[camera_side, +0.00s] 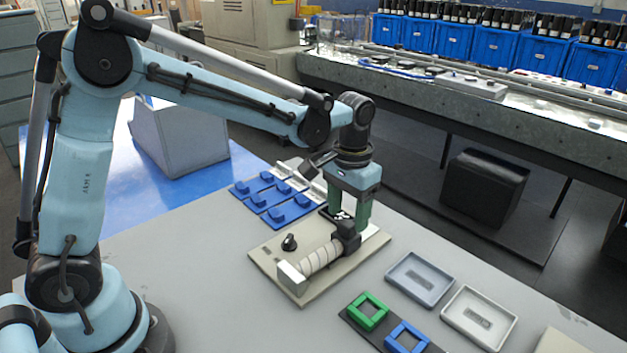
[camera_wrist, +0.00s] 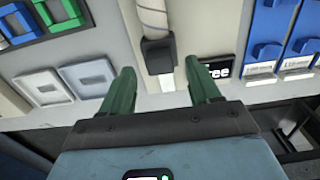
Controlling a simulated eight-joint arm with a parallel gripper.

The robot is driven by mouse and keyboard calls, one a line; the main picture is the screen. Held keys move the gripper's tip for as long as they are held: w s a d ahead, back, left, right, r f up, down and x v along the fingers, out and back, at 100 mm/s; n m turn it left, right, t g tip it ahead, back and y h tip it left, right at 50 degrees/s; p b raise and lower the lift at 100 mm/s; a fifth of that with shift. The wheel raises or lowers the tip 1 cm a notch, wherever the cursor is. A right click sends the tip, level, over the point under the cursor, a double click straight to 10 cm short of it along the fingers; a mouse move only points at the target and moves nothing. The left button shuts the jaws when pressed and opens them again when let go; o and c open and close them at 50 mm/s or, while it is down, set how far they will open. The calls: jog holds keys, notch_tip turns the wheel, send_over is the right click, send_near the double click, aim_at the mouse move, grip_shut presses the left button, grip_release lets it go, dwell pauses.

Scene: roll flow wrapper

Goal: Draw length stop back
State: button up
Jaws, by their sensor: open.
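A beige base plate (camera_side: 264,257) on the table carries a roll wrapped in pale, banded material (camera_side: 318,258), with a pale metal block (camera_side: 293,278) at its near end. A black block (camera_side: 347,236), which looks like the length stop, sits at the roll's other end. In the wrist view this black block (camera_wrist: 158,56) lies between the tips of my green fingers, with a gap on each side. My gripper (camera_side: 349,214) points down over that end, open and holding nothing. Whether the fingers reach down beside the block, I cannot tell. A black knob (camera_side: 289,242) stands on the plate.
Blue holders (camera_side: 270,197) lie behind the plate. A grey tray (camera_side: 420,279), a white tray (camera_side: 479,317), a green frame (camera_side: 367,311) and a blue frame (camera_side: 406,338) lie to its right. The table's front left is clear.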

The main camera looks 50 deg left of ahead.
jog(key=shift+f, duration=1)
